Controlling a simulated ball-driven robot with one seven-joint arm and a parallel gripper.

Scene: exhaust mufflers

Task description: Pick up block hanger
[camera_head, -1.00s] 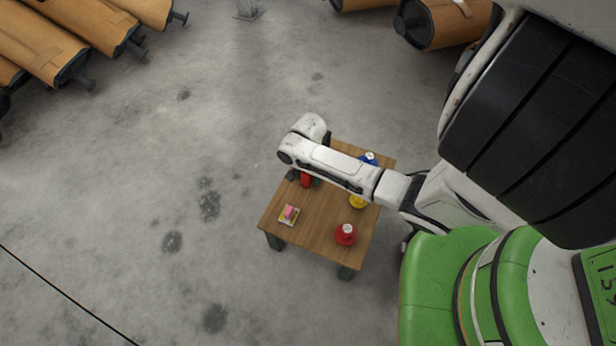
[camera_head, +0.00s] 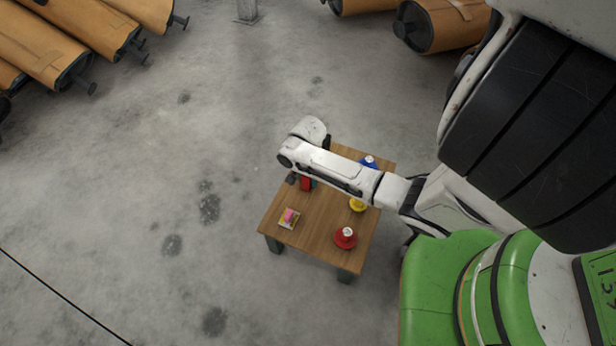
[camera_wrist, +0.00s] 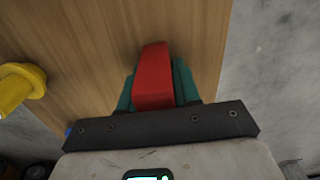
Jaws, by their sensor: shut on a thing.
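A red block (camera_wrist: 153,75) shows between the two dark green fingers of my gripper (camera_wrist: 157,85) in the wrist view. My gripper is shut on it, with the wooden table top behind it. In the head view the red block (camera_head: 306,184) shows just below my white arm, near the table's left edge, with part of my gripper (camera_head: 304,182) beside it. My arm hides most of the gripper there. I cannot tell whether the block still touches the table. No separate part that reads clearly as a hanger shows.
The small wooden table (camera_head: 318,215) also bears a red knobbed piece (camera_head: 345,238), a yellow piece (camera_head: 357,205), a blue piece (camera_head: 368,162) and a small pink-topped item (camera_head: 289,217). Brown mufflers (camera_head: 65,50) lie at the back left. The grey floor left of the table is clear.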

